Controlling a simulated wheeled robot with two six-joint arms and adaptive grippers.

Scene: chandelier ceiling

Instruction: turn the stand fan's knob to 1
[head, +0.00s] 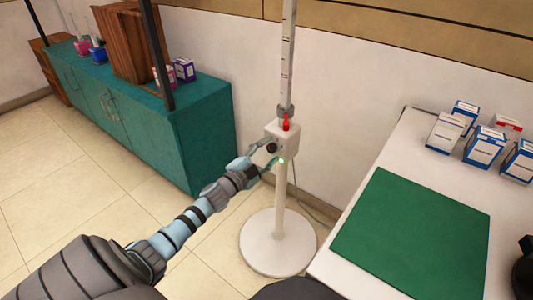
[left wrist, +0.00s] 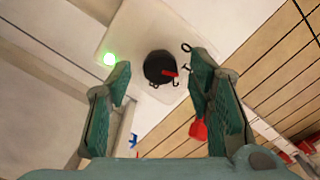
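The stand fan (head: 279,195) has a white pole on a round base and a white control box (head: 288,136). The box's black knob (head: 271,148) also shows in the left wrist view (left wrist: 157,65), with a red pointer directed right, close to small black marks. I cannot tell exactly which mark it meets. A green light (left wrist: 110,59) glows beside it. My left gripper (head: 267,155) is open in front of the box. In the left wrist view its fingers (left wrist: 160,82) stand apart on either side below the knob, with no clear contact. My right gripper is not in view.
A red part (head: 286,122) sits on top of the box, below a graduated upright. A teal cabinet (head: 208,135) stands behind left. At right, a white table (head: 403,150) carries a green mat (head: 415,235) and several boxes (head: 444,132). Tiled floor is clear around the base.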

